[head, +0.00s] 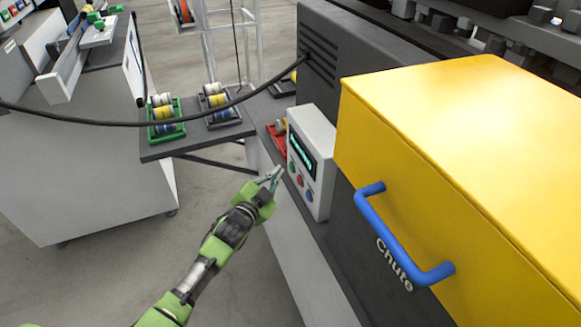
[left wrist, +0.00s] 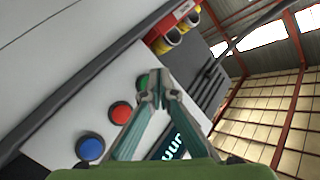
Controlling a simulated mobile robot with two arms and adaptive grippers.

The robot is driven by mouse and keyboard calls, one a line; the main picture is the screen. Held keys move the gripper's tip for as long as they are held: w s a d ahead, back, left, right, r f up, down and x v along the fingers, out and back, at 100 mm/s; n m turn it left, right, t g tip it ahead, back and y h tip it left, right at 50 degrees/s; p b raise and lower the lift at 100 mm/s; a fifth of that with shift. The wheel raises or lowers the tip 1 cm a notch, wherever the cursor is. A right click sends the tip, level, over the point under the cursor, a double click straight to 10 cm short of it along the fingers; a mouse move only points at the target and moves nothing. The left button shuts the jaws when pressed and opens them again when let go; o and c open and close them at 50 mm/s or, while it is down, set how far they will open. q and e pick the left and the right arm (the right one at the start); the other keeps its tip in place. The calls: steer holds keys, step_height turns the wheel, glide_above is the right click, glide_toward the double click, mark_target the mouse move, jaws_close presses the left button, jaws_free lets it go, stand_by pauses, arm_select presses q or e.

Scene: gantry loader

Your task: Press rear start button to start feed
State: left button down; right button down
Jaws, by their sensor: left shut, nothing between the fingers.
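A white control box (head: 322,190) with a small lit display (head: 301,154) stands beside the yellow cover in the head view. Its front carries a green button (head: 291,167), a red button (head: 299,181) and a blue button (head: 309,195) in a row, green rearmost. The left wrist view shows the green button (left wrist: 142,82), the red button (left wrist: 121,113) and the blue button (left wrist: 90,148). My left gripper (head: 275,172) is shut and empty in front of the box. Its fingertips (left wrist: 157,88) overlap the green button's edge; contact cannot be told. My right gripper is out of view.
A yellow cover (head: 450,130) with a blue handle (head: 405,238) stands right of the box. A red tray (head: 276,138) lies behind it. Green (head: 165,133) and black (head: 219,117) spool trays sit on a dark shelf. A black cable (head: 100,122) crosses at left.

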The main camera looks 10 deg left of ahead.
arm_select(q)
steer(key=s+a, duration=0.1)
steer(key=s+a+p, duration=0.1)
steer(key=a, duration=0.1)
steer(key=shift+s+a, duration=0.25)
stand_by(0.7)
